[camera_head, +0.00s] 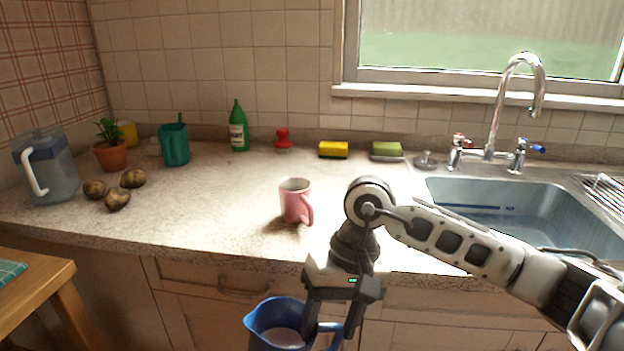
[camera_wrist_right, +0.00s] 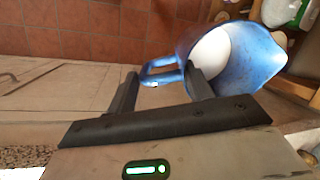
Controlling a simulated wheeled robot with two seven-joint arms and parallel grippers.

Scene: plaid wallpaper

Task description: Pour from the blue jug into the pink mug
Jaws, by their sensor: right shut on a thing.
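The blue jug (camera_head: 262,329) is low in front of the counter, at the bottom of the head view, with pale contents inside. My right gripper (camera_head: 336,334) is shut on its handle, and the jug (camera_wrist_right: 262,62) also shows in the right wrist view with the fingers (camera_wrist_right: 160,88) at the handle. The lower part of the jug is cut off in the head view. The pink mug (camera_head: 294,200) stands upright on the counter near its front edge, handle to the right, above and left of my right gripper. My left gripper is not in view.
The counter (camera_head: 190,215) is clear around the mug. A sink (camera_head: 520,205) with a tap lies to the right. A clear pitcher (camera_head: 55,175), several potatoes (camera_head: 118,199) and a potted plant (camera_head: 110,152) stand at left. A wooden table (camera_head: 45,285) is at lower left.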

